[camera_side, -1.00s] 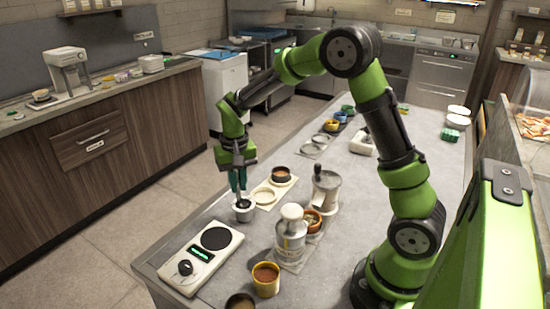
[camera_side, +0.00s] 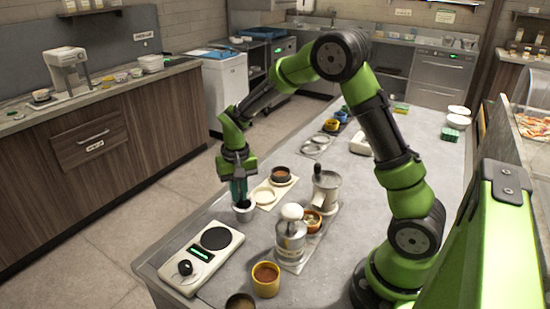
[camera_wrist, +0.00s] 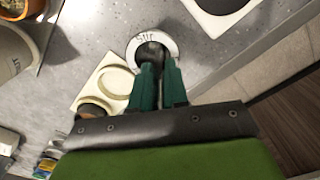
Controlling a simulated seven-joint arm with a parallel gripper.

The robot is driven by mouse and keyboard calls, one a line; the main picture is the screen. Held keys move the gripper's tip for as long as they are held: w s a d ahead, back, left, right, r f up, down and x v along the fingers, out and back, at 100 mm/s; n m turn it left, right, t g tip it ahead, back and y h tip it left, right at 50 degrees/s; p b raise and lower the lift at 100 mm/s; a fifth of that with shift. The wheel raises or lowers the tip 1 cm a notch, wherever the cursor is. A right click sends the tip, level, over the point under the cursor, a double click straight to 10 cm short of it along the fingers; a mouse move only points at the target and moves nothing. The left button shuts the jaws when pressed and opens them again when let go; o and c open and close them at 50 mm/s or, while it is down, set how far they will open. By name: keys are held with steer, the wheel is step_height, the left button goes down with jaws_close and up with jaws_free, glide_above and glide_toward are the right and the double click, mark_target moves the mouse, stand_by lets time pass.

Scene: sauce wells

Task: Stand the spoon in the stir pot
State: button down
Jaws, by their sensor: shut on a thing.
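The stir pot (camera_side: 243,212) is a small pale cup near the table's left edge. In the wrist view its white rim (camera_wrist: 170,44) carries lettering like "Stir". My gripper (camera_side: 241,200) points down at the pot's mouth, its green fingertips at or just inside the rim. In the wrist view the fingers (camera_wrist: 161,75) are close together over the opening. They are shut on the spoon, which they mostly hide. A dark shape inside the pot may be the spoon's lower end, but I cannot tell its tilt or whether it touches the bottom.
A scale with a round black plate (camera_side: 215,238) stands in front of the pot. A cream board (camera_side: 264,197) with a brown bowl (camera_side: 281,174) lies behind it. A white-topped dispenser (camera_side: 291,240), a grey mill (camera_side: 326,190) and a yellow cup (camera_side: 265,280) stand to the right.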

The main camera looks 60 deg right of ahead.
steer(key=shift+c, duration=2.1)
jaws_free()
steer(key=shift+r, duration=4.5)
steer(key=s+a+r+n+t+y, duration=0.1)
steer(key=s+a+r+t, duration=0.2)
steer(key=s, duration=0.6)
steer(key=s+a+r+n+t+y, duration=0.1)
steer(key=s+a+r+t, duration=0.3)
steer(key=s, duration=0.5)
step_height(320, 180, up, 2)
steer(key=shift+s+a+r+n, duration=0.2)
steer(key=shift+s+n, duration=0.05)
steer(key=shift+n, duration=0.35)
